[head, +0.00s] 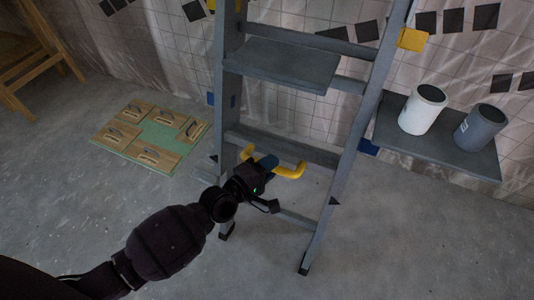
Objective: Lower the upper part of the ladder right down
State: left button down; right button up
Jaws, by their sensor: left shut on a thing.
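A grey ladder (348,180) stands upright on the concrete floor, close to the tiled wall. It has a flat grey step (285,66) high up and yellow fittings on its rails. A yellow handle (289,171) sits low between the rails, at the height of a crossbar (285,146). My left gripper (267,170) is in front of the ladder, shut on the yellow handle near its middle. The gripper hides part of the handle. The top of the ladder is out of view. My right gripper is not in view.
A grey shelf (450,150) to the right bears a white container (422,112) and a dark grey one (480,130). A green mat (165,134) with several wooden floats lies on the floor at left. A wooden chair (30,55) stands at top left. The front floor is clear.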

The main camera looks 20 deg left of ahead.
pick_arm(q)
jog(key=s+f+b, duration=0.3)
jog(key=f+b, duration=0.2)
jog(key=f, duration=0.5)
jog(key=shift+s, duration=0.15)
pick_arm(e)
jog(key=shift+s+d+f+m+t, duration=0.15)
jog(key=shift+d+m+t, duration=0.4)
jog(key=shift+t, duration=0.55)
pick_arm(q)
jog(key=shift+f, duration=0.15)
jog(key=c, duration=1.1)
grip_release()
jog(key=shift+o, duration=0.6)
jog(key=p+v, duration=0.2)
jog(key=v, duration=0.8)
jog(key=shift+s+r, duration=0.2)
jog(key=shift+s, duration=0.15)
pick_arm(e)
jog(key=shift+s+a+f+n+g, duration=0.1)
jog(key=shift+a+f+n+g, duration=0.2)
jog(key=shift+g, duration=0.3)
pick_arm(q)
jog(key=shift+a, duration=0.15)
